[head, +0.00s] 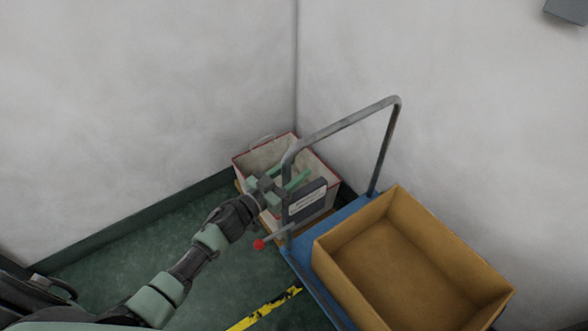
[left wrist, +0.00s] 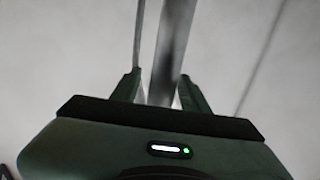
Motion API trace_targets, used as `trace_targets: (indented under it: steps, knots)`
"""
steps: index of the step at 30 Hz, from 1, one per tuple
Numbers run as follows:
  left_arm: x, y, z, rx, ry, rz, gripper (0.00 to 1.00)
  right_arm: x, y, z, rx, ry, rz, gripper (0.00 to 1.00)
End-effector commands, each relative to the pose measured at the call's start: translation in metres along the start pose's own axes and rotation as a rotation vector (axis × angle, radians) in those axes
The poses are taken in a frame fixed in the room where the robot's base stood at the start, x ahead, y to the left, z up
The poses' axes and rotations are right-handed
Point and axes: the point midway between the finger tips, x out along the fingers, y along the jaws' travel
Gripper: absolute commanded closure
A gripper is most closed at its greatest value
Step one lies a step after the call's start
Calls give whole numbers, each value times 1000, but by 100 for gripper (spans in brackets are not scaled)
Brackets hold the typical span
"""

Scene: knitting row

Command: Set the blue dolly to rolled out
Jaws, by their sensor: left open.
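The blue dolly (head: 364,209) stands on the green floor near the corner, with a grey tube handle (head: 345,124) rising at its far end. My left gripper (head: 287,187) is at the left upright of that handle, above a dark plate with a white label (head: 308,201). In the left wrist view a grey tube (left wrist: 174,50) passes between the two fingers of the left gripper (left wrist: 158,90). The fingers are open, with gaps beside the tube. A lever with a red knob (head: 259,244) sticks out low at the left upright. My right gripper is out of view.
An open cardboard box (head: 452,242) rides on the dolly. A pale bin with a red rim (head: 256,156) stands in the corner behind the handle. Grey walls (head: 130,90) close off the back. Yellow and black floor tape (head: 265,308) lies left of the dolly, where floor is open.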

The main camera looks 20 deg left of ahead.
Motion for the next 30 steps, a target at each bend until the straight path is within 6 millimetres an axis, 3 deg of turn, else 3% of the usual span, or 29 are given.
trace_targets:
  steps: [5, 10, 30]
  knots:
    - [0, 0, 0, 0, 0, 0, 55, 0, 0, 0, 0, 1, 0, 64]
    - [0, 0, 0, 0, 0, 0, 100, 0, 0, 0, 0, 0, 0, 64]
    - [0, 0, 0, 0, 0, 0, 100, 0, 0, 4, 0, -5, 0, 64]
